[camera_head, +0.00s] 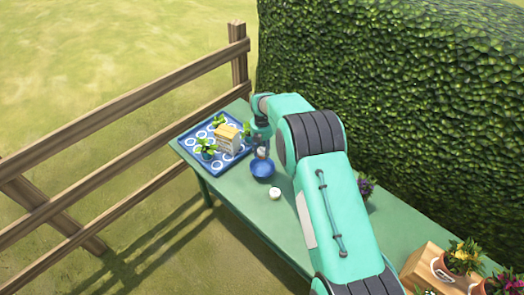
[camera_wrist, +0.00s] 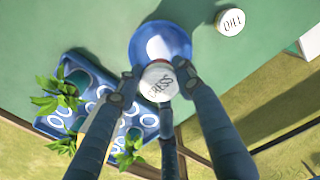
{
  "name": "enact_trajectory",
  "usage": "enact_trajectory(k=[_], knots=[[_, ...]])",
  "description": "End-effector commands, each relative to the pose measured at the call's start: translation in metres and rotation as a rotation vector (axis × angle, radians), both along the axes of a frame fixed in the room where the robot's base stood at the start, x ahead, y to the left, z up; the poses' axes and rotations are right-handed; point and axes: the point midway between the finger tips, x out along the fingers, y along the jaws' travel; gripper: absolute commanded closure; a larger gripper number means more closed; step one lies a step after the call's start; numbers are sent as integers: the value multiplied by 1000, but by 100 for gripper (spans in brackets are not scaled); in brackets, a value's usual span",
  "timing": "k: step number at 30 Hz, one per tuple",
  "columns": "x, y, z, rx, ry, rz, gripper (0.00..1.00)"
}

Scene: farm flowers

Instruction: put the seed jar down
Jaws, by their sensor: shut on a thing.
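The seed jar with a white lid marked CRESS (camera_wrist: 158,84) is held between the dark fingers of my gripper (camera_wrist: 157,76). In the head view the jar (camera_head: 262,153) shows small below my gripper (camera_head: 262,142). A blue bowl (camera_wrist: 135,50) lies directly behind the jar in the wrist view; it also shows in the head view (camera_head: 262,171). I cannot tell whether the jar touches the bowl or hangs above it. A second jar with a lid marked DILL (camera_wrist: 230,21) stands on the table apart from the bowl; in the head view it is a white spot (camera_head: 275,193).
The green table (camera_head: 238,189) carries a blue tray (camera_head: 190,143) with seedlings and a pale box (camera_head: 228,137) at its far end. A wooden crate (camera_head: 424,264) with flower pots stands at the near right. A fence and a hedge flank the table. Table beside the DILL jar is bare.

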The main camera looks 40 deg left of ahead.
Motion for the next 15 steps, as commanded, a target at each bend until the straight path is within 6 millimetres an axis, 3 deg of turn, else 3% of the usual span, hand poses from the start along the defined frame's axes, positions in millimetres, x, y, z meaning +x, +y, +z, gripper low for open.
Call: enact_trajectory(k=[15], knots=[[0,-1,-47,-1,1,0,89]])
